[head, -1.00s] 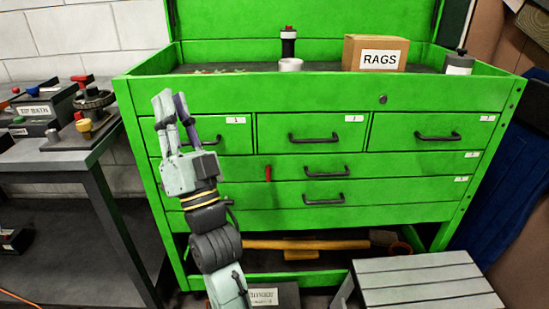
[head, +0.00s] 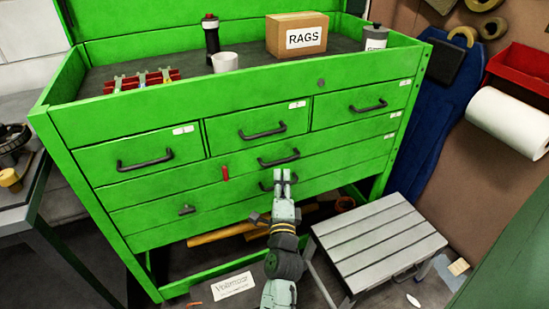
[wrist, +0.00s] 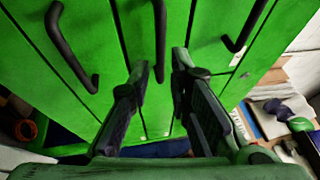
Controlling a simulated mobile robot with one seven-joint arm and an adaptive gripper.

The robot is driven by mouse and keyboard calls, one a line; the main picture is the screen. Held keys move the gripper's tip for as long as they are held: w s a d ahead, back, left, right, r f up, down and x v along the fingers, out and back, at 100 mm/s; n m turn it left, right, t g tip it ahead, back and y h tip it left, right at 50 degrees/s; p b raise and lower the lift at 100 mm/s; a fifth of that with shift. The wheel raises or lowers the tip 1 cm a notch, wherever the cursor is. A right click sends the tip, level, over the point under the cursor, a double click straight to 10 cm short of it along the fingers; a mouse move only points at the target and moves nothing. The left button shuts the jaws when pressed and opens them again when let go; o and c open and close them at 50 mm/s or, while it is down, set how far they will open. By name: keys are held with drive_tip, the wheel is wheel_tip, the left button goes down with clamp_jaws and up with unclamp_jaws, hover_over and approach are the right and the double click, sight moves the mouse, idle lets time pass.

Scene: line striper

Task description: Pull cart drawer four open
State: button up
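The green tool cart (head: 130,215) stands ahead with its drawers shut. Its number labels are too small to read. Drawer four, by its place, is the upper wide drawer (head: 340,150), with a black bar handle (head: 278,159). The lower wide drawer's handle (head: 265,186) is partly behind my gripper (head: 283,174). In the wrist view my gripper (wrist: 159,65) is open, with its two fingers on either side of the lower end of the middle handle (wrist: 160,35), likely drawer four's. Contact cannot be told. Other handles show to its left (wrist: 70,50) and right (wrist: 240,30).
A grey slatted step stool (head: 375,240) stands close at the right of my arm. A bench (head: 20,190) is at the left. The rags box (head: 297,35) stands on the cart top.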

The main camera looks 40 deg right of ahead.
sight(281, 160)
drive_tip(key=p+x, duration=0.1)
drive_tip(key=x, duration=0.6)
drive_tip(key=shift+w, duration=0.1)
drive_tip(key=shift+c, duration=0.4)
clamp_jaws()
